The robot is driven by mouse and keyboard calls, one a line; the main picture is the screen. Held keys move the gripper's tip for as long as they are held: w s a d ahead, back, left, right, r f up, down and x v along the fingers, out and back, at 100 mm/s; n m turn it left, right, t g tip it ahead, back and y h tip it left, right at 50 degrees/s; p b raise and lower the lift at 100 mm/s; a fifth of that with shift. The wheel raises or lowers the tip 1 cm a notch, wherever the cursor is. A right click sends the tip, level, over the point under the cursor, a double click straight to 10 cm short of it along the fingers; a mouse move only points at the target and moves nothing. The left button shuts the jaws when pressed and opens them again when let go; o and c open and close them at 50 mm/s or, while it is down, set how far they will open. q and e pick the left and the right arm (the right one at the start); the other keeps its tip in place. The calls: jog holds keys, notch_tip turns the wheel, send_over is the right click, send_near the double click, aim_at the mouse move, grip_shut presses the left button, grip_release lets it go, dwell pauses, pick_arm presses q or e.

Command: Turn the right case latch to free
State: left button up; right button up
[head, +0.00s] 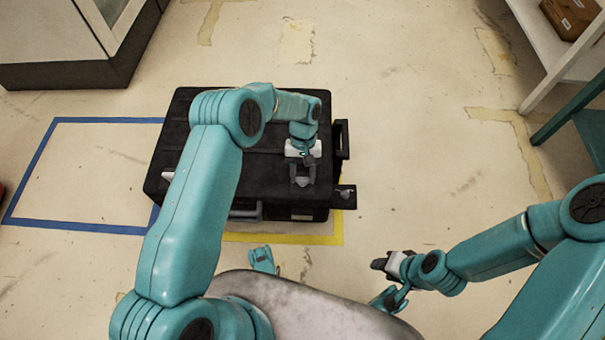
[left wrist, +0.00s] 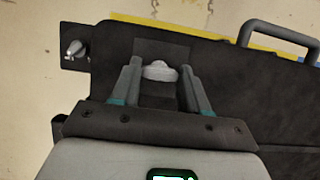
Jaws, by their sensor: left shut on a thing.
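The black case (head: 180,190) lies flat on the floor, in front of me. My left gripper (head: 302,180) points down over its right front part. In the left wrist view, my left gripper (left wrist: 161,78) has its fingers on both sides of a pale latch knob (left wrist: 160,70), shut on it. The knob sits on a dark square plate near the case edge; in the head view the gripper hides it. My right gripper (head: 385,264) is off the case, low at the front right; its jaw gap is unclear.
A small plate with a grey knob (head: 345,193) juts from the case's right front side; it also shows in the left wrist view (left wrist: 75,48). A handle (head: 245,213) is on the front side. Yellow and blue tape marks the floor. A shelf (head: 535,40) stands far right.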

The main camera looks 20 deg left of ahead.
dwell(0.5)
pick_arm(q)
jog(key=o, duration=1.1)
jog(key=shift+c, duration=0.2)
jog(key=shift+r, duration=0.1)
jog(key=p+v, duration=0.5)
jog(key=v, duration=1.1)
pick_arm(e)
jog(key=shift+g, duration=0.3)
jog(key=r, duration=0.1)
jog(key=s+r, duration=0.1)
jog(key=r, duration=0.1)
jog(key=s+a+r, duration=0.1)
jog(key=shift+r, duration=0.35)
pick_arm(q)
jog(key=shift+w, duration=0.15)
